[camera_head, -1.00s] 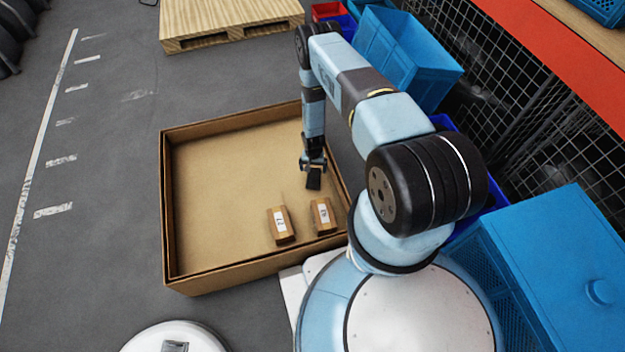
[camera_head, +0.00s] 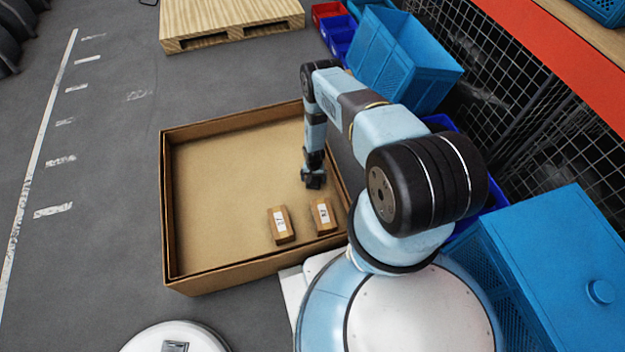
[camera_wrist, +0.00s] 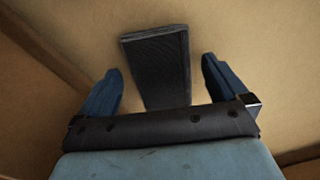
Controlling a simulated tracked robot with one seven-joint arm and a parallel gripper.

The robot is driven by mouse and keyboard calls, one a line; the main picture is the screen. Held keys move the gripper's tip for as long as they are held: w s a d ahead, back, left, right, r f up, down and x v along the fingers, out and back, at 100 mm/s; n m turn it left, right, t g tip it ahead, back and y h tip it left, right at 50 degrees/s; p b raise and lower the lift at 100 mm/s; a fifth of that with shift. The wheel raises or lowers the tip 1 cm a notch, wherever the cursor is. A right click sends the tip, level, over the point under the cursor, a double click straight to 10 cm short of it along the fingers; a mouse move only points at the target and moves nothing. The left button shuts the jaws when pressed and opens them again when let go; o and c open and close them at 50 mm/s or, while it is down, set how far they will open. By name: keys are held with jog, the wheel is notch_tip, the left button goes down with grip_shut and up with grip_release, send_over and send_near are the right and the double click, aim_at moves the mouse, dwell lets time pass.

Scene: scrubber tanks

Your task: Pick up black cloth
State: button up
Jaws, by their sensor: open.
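The black cloth (camera_wrist: 158,66) shows in the wrist view as a dark, ribbed, folded rectangle on the cardboard floor of the box. My gripper (camera_wrist: 160,78) is open, with one blue finger on each side of the cloth. A gap shows between each finger and the cloth, and the cloth reaches out past the fingertips. In the head view my gripper (camera_head: 313,182) is low inside the box near its right wall. There the cloth cannot be told apart from the dark gripper.
The large open cardboard box (camera_head: 220,270) has low walls. Two brown labelled blocks, one (camera_head: 281,226) and another (camera_head: 323,217), lie in its near right part. The left of the box is bare. Blue crates (camera_head: 400,60) stand to the right, and a wooden pallet (camera_head: 232,18) lies behind.

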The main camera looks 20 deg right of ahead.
aim_at(314, 179)
jog(key=shift+f, duration=0.15)
jog(key=shift+c, duration=0.3)
jog(key=c, duration=1.1)
jog(key=shift+r, duration=0.65)
notch_tip(314, 179, up, 2)
jog(key=shift+s+r, duration=0.1)
jog(key=shift+r, duration=0.05)
jog(key=s+r, duration=0.3)
jog(key=s, duration=0.1)
jog(key=s+r, duration=0.3)
jog(key=s, duration=0.2)
jog(key=s+r, duration=0.3)
jog(key=s, duration=0.1)
jog(key=shift+s+r, duration=0.25)
jog(key=shift+s, duration=0.15)
